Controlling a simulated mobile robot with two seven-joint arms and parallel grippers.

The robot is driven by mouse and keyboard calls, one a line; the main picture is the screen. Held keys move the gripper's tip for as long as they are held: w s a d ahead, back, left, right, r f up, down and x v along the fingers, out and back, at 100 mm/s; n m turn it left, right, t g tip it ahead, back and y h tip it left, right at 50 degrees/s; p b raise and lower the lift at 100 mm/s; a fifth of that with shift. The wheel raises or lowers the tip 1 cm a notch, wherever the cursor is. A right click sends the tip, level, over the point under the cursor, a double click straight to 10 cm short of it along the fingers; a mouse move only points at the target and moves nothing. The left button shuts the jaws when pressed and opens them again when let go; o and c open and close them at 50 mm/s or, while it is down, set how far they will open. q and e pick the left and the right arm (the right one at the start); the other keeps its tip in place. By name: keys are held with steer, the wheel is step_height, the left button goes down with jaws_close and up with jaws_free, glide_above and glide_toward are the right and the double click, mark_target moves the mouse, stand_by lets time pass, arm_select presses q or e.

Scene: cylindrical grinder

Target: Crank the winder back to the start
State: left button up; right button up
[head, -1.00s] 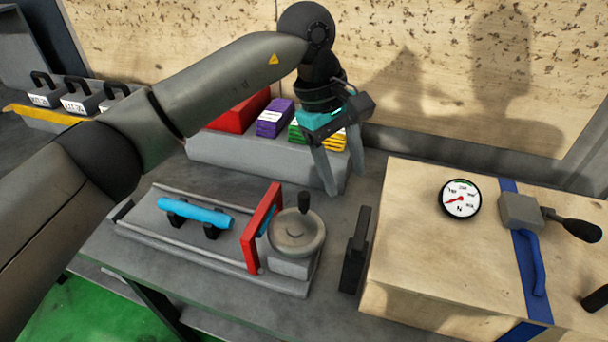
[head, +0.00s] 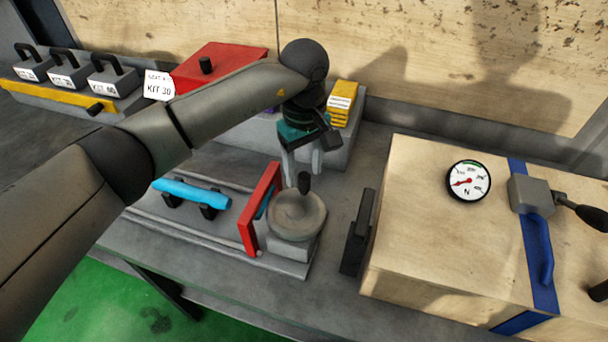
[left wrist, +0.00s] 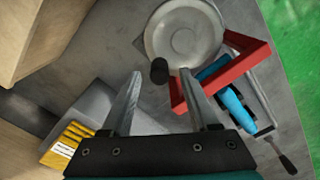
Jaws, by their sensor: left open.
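The winder is a grey round handwheel (head: 297,217) with an upright black knob (head: 304,183), at the right end of a grey fixture on the bench. Its knob stands at the wheel's far edge. My left gripper (head: 302,168) points down, open and empty, just behind and above the knob. In the left wrist view, the knob (left wrist: 159,70) shows between the two open fingertips (left wrist: 161,78), and the wheel (left wrist: 183,38) lies beyond. I cannot tell whether the fingers reach down around the knob. My right gripper is not in view.
A red frame (head: 257,212) stands close left of the wheel, with a blue cylinder (head: 190,193) on supports beyond it. A black bracket (head: 355,235) and a wooden box (head: 430,240) with a gauge stand to the right. A grey bin (head: 350,137) with yellow packs is behind.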

arm_select(q)
steer(key=shift+f, duration=1.2)
jaws_close()
